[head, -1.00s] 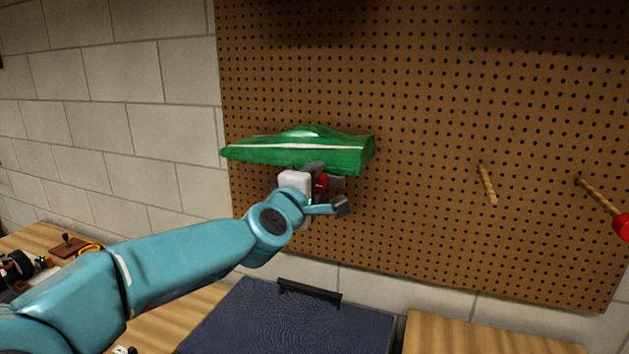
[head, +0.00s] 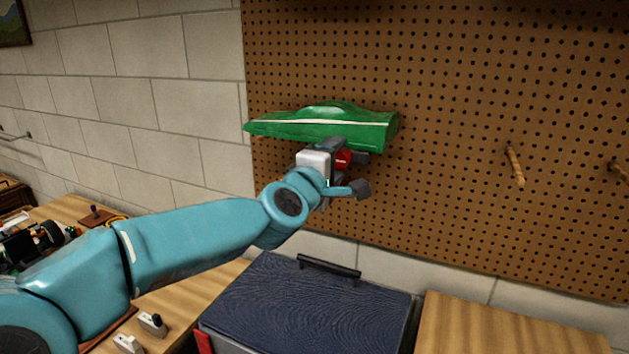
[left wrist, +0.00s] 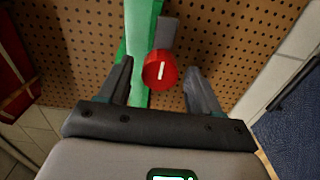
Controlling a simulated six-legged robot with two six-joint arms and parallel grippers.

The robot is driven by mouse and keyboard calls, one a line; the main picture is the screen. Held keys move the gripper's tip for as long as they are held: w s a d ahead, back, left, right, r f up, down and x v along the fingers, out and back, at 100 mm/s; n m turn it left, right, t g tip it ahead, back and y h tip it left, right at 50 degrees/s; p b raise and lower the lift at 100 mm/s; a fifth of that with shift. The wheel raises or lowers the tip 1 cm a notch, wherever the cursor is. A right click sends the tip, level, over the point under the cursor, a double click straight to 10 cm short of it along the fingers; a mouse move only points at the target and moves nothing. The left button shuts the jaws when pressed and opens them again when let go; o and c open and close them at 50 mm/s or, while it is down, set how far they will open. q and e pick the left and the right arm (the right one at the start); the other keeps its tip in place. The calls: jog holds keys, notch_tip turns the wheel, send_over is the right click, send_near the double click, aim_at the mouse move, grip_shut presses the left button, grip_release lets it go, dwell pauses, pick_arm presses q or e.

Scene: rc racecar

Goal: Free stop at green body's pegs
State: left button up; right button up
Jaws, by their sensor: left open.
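The green car body (head: 325,127) hangs on the pegboard with its pointed end to the left. It also shows in the left wrist view (left wrist: 141,35), cut off at the top. A round red stop (head: 344,161) with a white line on its face sits just below the body's right half. In the left wrist view the red stop (left wrist: 160,70) lies between my left gripper's (left wrist: 159,75) two spread fingers, with a gap on each side. My left gripper (head: 351,172) is open below the body. The pegs behind the body are hidden. My right gripper is not in view.
The pegboard (head: 450,110) has a bare wooden peg (head: 515,165) to the right and another peg (head: 619,170) at the edge. A dark blue case (head: 305,305) with a black handle lies below. Wooden worktops (head: 500,325) flank it. Small parts lie at left.

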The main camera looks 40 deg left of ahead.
pick_arm(q)
jog(key=p+v, duration=0.1)
jog(key=v, duration=1.3)
jog(key=shift+s+d, duration=0.1)
jog(key=shift+d, duration=0.05)
